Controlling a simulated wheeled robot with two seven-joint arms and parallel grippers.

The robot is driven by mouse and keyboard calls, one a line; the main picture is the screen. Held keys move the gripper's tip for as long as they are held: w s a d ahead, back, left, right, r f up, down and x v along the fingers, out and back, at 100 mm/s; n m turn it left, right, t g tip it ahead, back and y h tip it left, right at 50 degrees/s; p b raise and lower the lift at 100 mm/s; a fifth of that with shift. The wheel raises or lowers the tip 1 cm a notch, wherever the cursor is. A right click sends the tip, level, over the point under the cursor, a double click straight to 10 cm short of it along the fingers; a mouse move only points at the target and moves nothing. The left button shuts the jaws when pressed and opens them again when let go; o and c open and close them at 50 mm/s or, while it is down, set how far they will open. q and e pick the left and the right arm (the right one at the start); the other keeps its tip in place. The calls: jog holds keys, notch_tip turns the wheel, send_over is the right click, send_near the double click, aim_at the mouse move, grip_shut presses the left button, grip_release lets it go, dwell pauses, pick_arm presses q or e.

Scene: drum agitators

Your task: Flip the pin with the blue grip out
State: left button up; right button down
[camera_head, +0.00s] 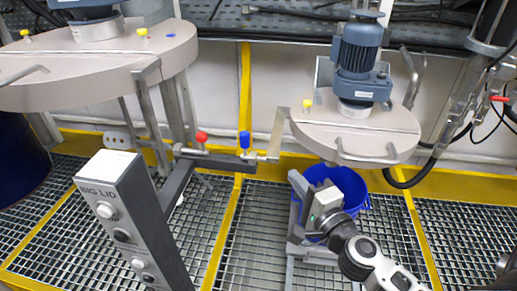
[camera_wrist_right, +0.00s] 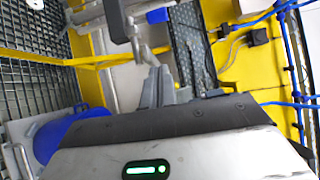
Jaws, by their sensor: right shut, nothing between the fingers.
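The pin with the blue grip (camera_head: 245,140) stands upright at the right end of a grey horizontal bar (camera_head: 215,160). A pin with a red grip (camera_head: 201,137) stands near it on the left. A blue piece (camera_wrist_right: 157,15), which looks like the same grip, shows at the top edge of the wrist view. My right gripper (camera_head: 300,186) is below and to the right of the blue grip, apart from it. Its short grey fingers (camera_wrist_right: 163,82) are shut with nothing between them. My left gripper is not in view.
A grey post marked BIG LID (camera_head: 125,215) with buttons stands at left. Two beige lids with motors, a large one (camera_head: 90,68) and a smaller one (camera_head: 365,130), hang behind. A blue drum (camera_head: 357,190) is beneath the smaller lid, close behind my right gripper. The floor is metal grating.

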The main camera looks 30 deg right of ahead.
aim_at(276, 154)
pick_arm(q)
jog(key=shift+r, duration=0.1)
pick_arm(e)
jog(key=w, duration=0.4)
jog(key=w+p, duration=0.1)
jog(key=w, duration=0.4)
jog(key=shift+w+r, duration=0.2)
jog(key=shift+w, duration=0.1)
pick_arm(q)
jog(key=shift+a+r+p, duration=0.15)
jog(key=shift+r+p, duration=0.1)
jog(key=shift+p, duration=0.05)
pick_arm(e)
jog(key=w+a, duration=0.2)
jog(key=w, duration=0.1)
jog(key=shift+w+a, duration=0.15)
jog(key=shift+a, duration=0.2)
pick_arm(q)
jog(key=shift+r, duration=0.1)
